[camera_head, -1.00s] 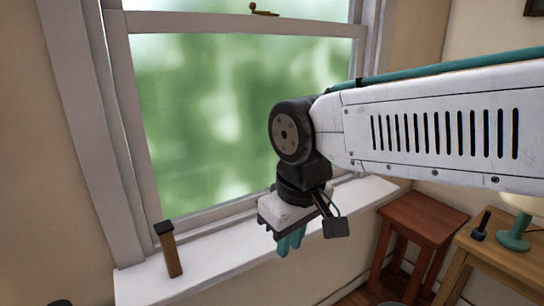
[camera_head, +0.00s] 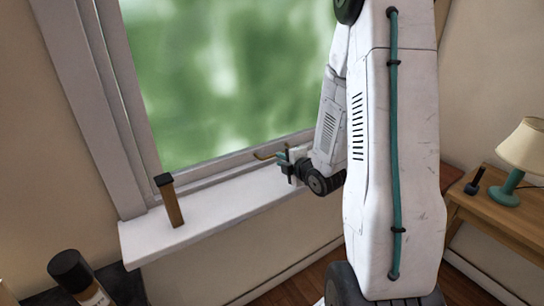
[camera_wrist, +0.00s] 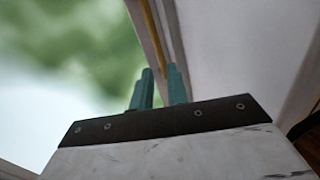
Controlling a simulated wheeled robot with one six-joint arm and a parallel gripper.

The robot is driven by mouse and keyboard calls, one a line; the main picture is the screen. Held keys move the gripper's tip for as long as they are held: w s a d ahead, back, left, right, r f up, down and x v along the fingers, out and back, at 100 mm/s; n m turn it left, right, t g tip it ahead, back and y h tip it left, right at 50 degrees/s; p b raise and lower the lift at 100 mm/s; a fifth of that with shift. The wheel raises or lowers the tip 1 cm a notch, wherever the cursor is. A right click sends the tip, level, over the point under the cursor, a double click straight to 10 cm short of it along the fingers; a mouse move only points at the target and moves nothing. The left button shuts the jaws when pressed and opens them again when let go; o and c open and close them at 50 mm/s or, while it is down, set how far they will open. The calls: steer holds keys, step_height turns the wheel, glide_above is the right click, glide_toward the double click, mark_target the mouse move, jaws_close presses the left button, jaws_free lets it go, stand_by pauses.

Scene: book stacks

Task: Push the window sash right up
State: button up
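The window sash (camera_head: 215,168) stands low in its frame, its bottom rail just above the white sill, with blurred green beyond the glass. A thin brass handle (camera_head: 264,157) sticks out from the bottom rail; in the wrist view it is a yellowish bar (camera_wrist: 152,28) along the rail. My gripper (camera_head: 282,157) is at the right end of the visible handle, low over the sill. In the wrist view its two teal fingers (camera_wrist: 161,80) stand a small gap apart, with the bar's near end lining up with that gap. Whether they touch it is unclear.
A wooden block with a dark top (camera_head: 171,202) stands on the sill (camera_head: 205,218) at the left. A dark cylinder (camera_head: 78,277) is at lower left. A lamp (camera_head: 522,150) stands on a wooden table (camera_head: 500,222) at right. My arm hides the window's right side.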

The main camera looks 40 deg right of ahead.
mark_target(273, 156)
steer(key=shift+s+d+f+n+t, duration=0.3)
steer(key=shift+f+n+t, duration=0.1)
steer(key=shift+t, duration=0.1)
steer(key=shift+w, duration=0.25)
steer(key=x, duration=0.7)
steer(key=shift+w, duration=0.15)
jaws_close()
